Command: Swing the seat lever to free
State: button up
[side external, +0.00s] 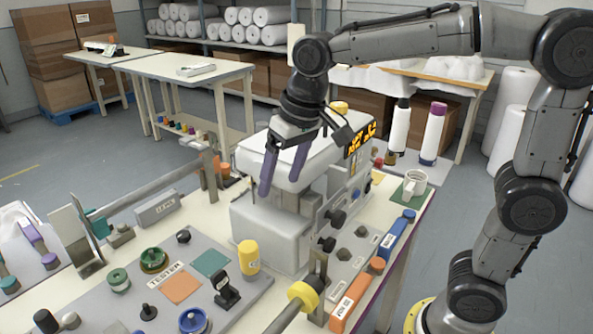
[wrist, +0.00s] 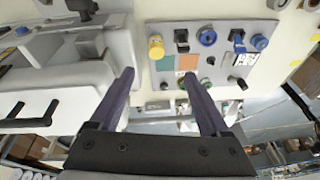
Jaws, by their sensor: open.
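My gripper (side external: 278,184) is open and empty, with its two purple fingers apart in front of the white sewing machine (side external: 249,221). In the wrist view the fingers (wrist: 157,76) point toward the grey tester panel (wrist: 222,62), with a clear gap between them. A black lever-like fitting (side external: 227,290) stands on the panel's near right part, beside the yellow cylinder (side external: 248,257). A black fitting also shows beside the yellow cylinder in the wrist view (wrist: 181,40). No readable label names the seat lever, so I cannot tell which fitting it is.
Green knobs (side external: 153,260), a blue knob (side external: 193,320) and a black knob (side external: 148,312) crowd the panel. A yellow-ended bar (side external: 303,296) lies at the front. A blue block (side external: 396,236) and a white mug (side external: 414,183) stand at the right.

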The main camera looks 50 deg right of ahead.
jog(key=shift+s+d+r, duration=0.25)
jog(key=shift+s+d, duration=0.1)
jog(key=shift+s, duration=0.25)
jog(key=shift+s+d+r, duration=0.25)
jog(key=shift+s+d, duration=0.1)
jog(key=shift+s, duration=0.2)
